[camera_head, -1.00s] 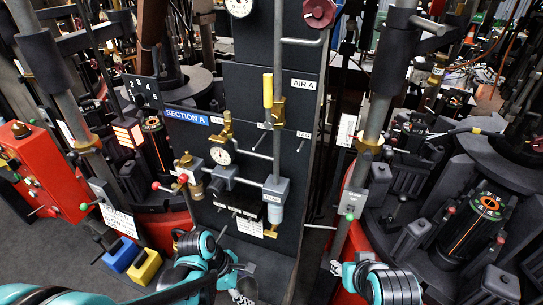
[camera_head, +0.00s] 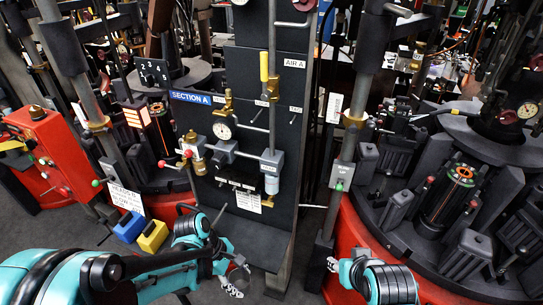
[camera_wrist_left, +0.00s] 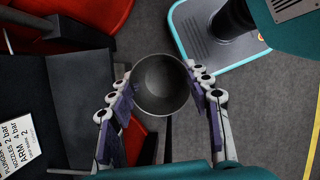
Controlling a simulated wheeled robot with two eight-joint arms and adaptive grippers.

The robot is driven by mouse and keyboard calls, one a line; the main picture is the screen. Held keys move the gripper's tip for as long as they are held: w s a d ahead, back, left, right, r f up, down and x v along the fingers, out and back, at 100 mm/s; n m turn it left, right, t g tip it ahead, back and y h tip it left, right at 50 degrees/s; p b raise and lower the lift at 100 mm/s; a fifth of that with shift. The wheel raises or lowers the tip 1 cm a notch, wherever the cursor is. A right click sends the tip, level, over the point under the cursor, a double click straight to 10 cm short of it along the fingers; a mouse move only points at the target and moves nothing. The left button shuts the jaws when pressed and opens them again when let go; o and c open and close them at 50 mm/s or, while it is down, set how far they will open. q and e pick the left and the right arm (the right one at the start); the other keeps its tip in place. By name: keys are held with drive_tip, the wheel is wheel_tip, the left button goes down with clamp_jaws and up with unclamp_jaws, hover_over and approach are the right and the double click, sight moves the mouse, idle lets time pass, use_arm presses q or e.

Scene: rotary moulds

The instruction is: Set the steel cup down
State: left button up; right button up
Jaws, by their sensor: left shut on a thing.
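The steel cup (camera_wrist_left: 161,84) is a dark grey round cup. In the left wrist view I look into its open mouth, and it appears empty. My left gripper (camera_wrist_left: 160,76) is shut on it, with fingers on both sides of its wall. In the head view my left gripper (camera_head: 236,280) is low in the middle, in front of the foot of the black panel; the cup there is small and hard to make out. My right gripper (camera_head: 332,264) shows at the bottom, right of centre, and its jaws are too small to read.
The black valve panel (camera_head: 245,145) has a dark ledge (camera_head: 252,232) at its foot. A blue bin (camera_head: 129,227) and a yellow bin (camera_head: 153,237) stand left of my left gripper. A red cabinet (camera_head: 50,150) is at far left, a mould machine (camera_head: 450,195) at right. Grey floor (camera_head: 50,230) is clear.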

use_arm(q)
drive_tip(key=shift+w+a+m, duration=0.35)
drive_tip(key=shift+m, duration=0.25)
drive_tip(key=w+a+f+m+g+y, duration=0.1)
drive_tip(key=w+a+m+g+y, duration=0.2)
drive_tip(key=w+a+m, duration=0.5)
drive_tip(key=shift+w+m+g+y, duration=0.35)
drive_tip(key=shift+m+y, duration=0.25)
drive_tip(key=shift+m, duration=2.5)
